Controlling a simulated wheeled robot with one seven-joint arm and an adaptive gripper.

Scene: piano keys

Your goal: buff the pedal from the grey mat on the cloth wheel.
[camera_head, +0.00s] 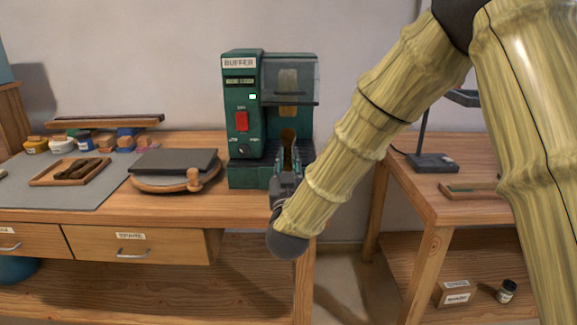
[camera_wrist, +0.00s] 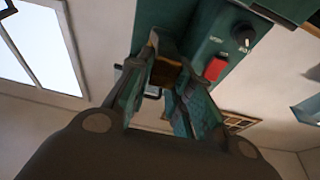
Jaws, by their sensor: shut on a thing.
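The green buffer machine (camera_head: 242,125) stands at the right end of the bench, with a small green light lit and a red switch. A tan shape (camera_head: 288,80) behind its clear guard looks like the cloth wheel, seen edge-on. My gripper (camera_head: 287,165) is at the front of the machine, below the guard. It is shut on a brownish, brass-coloured piece, probably the pedal (camera_head: 288,136), which stands up from the fingers. The piece also shows between the fingers in the wrist view (camera_wrist: 164,72). I cannot tell whether it touches the wheel.
The grey mat (camera_head: 85,198) lies on the left, with a wooden tray (camera_head: 45,180) of dark pieces on it. A dark slab on a round wooden board (camera_head: 170,183) sits between mat and machine. Jars and blocks line the back. A second table (camera_head: 440,205) stands right.

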